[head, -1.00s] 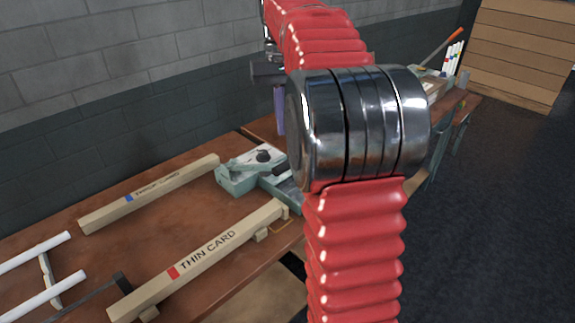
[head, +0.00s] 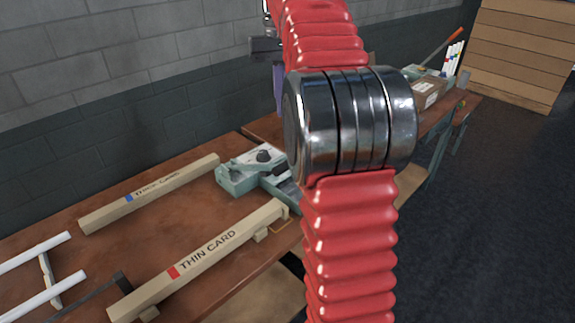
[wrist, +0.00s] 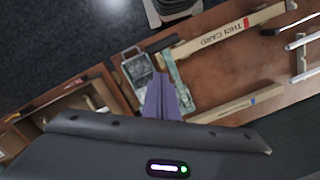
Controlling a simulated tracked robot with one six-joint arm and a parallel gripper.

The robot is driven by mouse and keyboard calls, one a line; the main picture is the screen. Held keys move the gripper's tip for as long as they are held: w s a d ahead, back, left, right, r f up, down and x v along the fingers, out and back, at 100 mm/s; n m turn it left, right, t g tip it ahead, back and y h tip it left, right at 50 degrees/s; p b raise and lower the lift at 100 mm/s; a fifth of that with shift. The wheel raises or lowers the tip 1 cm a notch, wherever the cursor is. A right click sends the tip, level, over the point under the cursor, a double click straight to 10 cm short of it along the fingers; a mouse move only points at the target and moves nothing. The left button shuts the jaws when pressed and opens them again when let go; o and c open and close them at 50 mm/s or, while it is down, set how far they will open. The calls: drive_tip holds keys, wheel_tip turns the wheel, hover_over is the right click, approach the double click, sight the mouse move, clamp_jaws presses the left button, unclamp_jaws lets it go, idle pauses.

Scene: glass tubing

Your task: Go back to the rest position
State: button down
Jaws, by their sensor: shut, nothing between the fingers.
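My gripper (head: 279,108) hangs partly behind my red arm in the head view, its purple fingers pointing down above the back of the bench. In the wrist view its fingers (wrist: 160,80) are together with nothing held, over the area beside the teal and grey device. My arm hides part of the gripper and the bench in the head view.
The brown bench (head: 185,235) carries a THIN CARD bar (head: 205,258), another labelled bar (head: 150,196), a teal device (head: 243,172) and white tubes (head: 40,298). A cardboard box (head: 428,93) stands farther along. A block wall (head: 120,90) runs behind. Dark floor lies to the right.

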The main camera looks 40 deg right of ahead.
idle(0.4)
drive_tip(key=s+a+f+n+t+h, duration=0.1)
drive_tip(key=s+a+t, duration=0.1)
drive_tip(key=s+a, duration=0.35)
drive_tip(key=s+a+f+n+t, duration=0.1)
drive_tip(key=s+a+f, duration=0.1)
drive_tip(key=a, duration=0.6)
drive_tip(key=s+a+f+n+t, duration=0.3)
drive_tip(key=s+a+f, duration=0.7)
drive_tip(key=s+f, duration=0.2)
drive_tip(key=shift+f+t, duration=0.15)
drive_tip(key=shift+t, duration=0.15)
drive_tip(key=shift+d, duration=0.1)
